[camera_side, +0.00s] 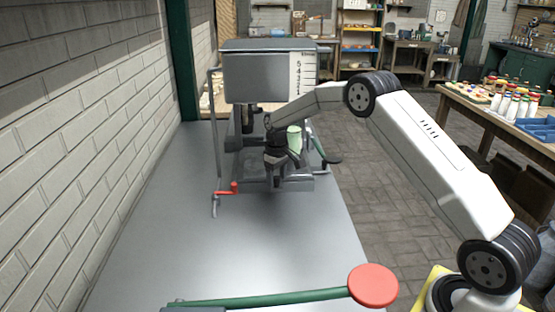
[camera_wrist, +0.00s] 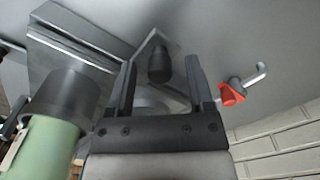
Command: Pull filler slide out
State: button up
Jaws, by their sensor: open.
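The filler is a grey machine on the metal bench in the side view, with a hopper (camera_side: 255,77) marked with a number scale. My gripper (camera_side: 277,183) points down at the front of its base. In the wrist view my gripper (camera_wrist: 160,68) is open, with its two fingers apart. A dark rounded knob (camera_wrist: 159,64) on a grey metal plate shows between the fingers, with gaps on both sides. I cannot tell for sure whether this is the slide's handle. In the side view my gripper hides that spot.
A pale green cylinder (camera_side: 294,138) stands close beside my gripper. A red-handled tap (camera_side: 225,190) is at left. A green lever with a red round end (camera_side: 373,286) crosses the bench front. The middle of the bench (camera_side: 240,245) is clear; a brick wall runs along the left.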

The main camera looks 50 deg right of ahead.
grip_shut()
dwell(1.4)
